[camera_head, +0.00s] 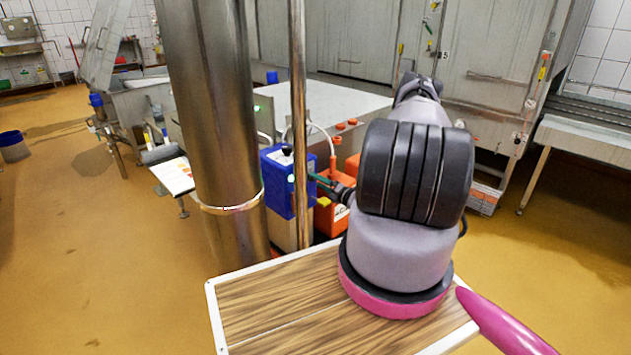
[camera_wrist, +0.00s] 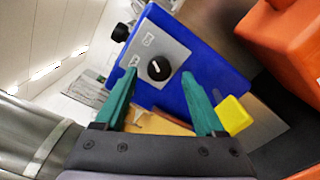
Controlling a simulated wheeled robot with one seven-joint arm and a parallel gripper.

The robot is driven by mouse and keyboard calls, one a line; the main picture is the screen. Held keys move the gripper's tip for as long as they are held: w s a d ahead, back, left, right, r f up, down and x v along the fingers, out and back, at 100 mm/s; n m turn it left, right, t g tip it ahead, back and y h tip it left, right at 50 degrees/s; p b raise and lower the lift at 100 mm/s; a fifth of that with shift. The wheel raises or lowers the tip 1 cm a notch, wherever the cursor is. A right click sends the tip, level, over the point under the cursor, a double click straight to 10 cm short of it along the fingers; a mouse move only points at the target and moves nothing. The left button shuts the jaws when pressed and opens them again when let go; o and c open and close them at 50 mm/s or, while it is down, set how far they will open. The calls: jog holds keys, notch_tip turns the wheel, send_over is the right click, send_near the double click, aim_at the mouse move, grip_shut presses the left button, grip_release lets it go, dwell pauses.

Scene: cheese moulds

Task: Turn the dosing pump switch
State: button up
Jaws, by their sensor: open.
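The blue dosing pump (camera_head: 275,190) stands behind the steel pole in the head view. In the wrist view the pump (camera_wrist: 205,60) shows a grey panel with a round black switch (camera_wrist: 158,68) bearing a white mark. My gripper (camera_head: 318,179) is beside the pump's right side in the head view, its green fingers pointing at it. In the wrist view my gripper (camera_wrist: 159,76) is open and empty. Its fingertips lie on either side of the switch in the picture. Whether they touch the panel cannot be told. The switch face is not clear in the head view.
A yellow part (camera_wrist: 235,115) is by the right finger. An orange container (camera_wrist: 285,40) is close on the right. A thick steel column (camera_head: 212,130) and a thin pole (camera_head: 299,120) stand near the pump.

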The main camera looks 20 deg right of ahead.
aim_at(310, 177)
jog(key=v, duration=0.8)
jog(key=shift+s, duration=0.1)
jog(key=w+a+n, duration=0.1)
jog(key=w+n, duration=0.2)
jog(key=n, duration=0.1)
jog(key=w+a+n, duration=0.1)
jog(key=w+n, duration=0.3)
jog(key=w+a+n, duration=0.1)
jog(key=w+n, duration=0.2)
jog(key=n, duration=0.1)
jog(key=shift+w+a, duration=0.15)
jog(key=shift+a, duration=0.2)
grip_shut()
